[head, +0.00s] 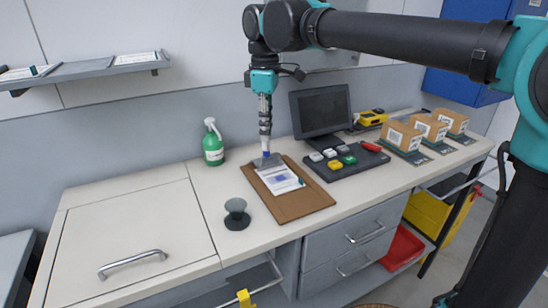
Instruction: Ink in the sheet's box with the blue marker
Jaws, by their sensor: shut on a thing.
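The sheet (271,187) lies on a brown clipboard (305,204) on the counter, under a grey clip. A blue patch (281,178) shows near the sheet's middle; whether it fills the box is too small to tell. My gripper (266,148) points down over the clipboard's far end. It is shut on the blue marker (266,155), of which only a small blue part shows below the fingers. The marker is at the clip end, up and left of the blue patch. I cannot tell whether its tip touches anything. A small dark teal piece lies at the sheet's right edge.
A dark round-topped stand (236,214) is left of the clipboard. A green spray bottle (213,143) stands behind. A button panel (345,161), a monitor (321,111) and boxes (402,137) are to the right. The left counter is clear.

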